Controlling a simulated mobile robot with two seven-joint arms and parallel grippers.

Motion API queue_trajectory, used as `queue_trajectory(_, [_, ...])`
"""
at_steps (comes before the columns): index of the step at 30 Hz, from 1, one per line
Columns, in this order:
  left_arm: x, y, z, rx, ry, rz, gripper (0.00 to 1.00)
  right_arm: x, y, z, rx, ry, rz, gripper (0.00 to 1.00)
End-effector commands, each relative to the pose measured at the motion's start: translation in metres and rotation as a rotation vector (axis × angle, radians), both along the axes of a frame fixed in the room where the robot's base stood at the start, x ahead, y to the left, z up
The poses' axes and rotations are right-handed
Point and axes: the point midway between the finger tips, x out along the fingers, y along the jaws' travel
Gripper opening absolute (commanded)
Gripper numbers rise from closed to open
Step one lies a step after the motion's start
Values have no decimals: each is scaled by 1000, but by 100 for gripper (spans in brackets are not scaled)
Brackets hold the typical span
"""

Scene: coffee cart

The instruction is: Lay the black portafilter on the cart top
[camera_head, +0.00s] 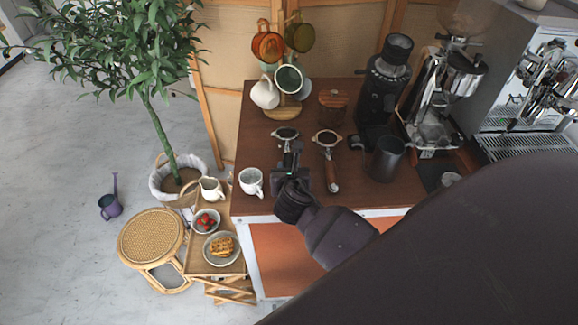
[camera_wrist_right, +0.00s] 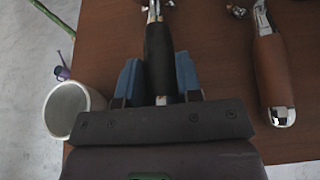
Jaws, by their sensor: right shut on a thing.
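The black portafilter (camera_head: 285,134) is over the left part of the dark brown cart top (camera_head: 310,99), its round metal basket pointing away from me. Its black handle (camera_wrist_right: 158,52) runs between the blue fingers of my right gripper (camera_wrist_right: 158,78) in the wrist view. My right gripper (camera_head: 290,160) is shut on that handle near the cart's front edge. I cannot tell whether the portafilter touches the cart top. My left gripper is not in view.
A brown-handled portafilter (camera_head: 329,158) lies close to the right. A white speckled cup (camera_head: 251,181) stands just left of my right gripper. A dark canister (camera_head: 387,158), a black grinder (camera_head: 383,78) and a mug tree (camera_head: 282,113) stand farther away.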

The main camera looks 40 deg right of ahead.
Motion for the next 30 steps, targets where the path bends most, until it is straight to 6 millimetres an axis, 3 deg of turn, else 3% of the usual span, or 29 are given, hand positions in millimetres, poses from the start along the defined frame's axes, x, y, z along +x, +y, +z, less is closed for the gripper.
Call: queue_trajectory(30, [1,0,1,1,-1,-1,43,-2,2,-5,-2,-7,1,0])
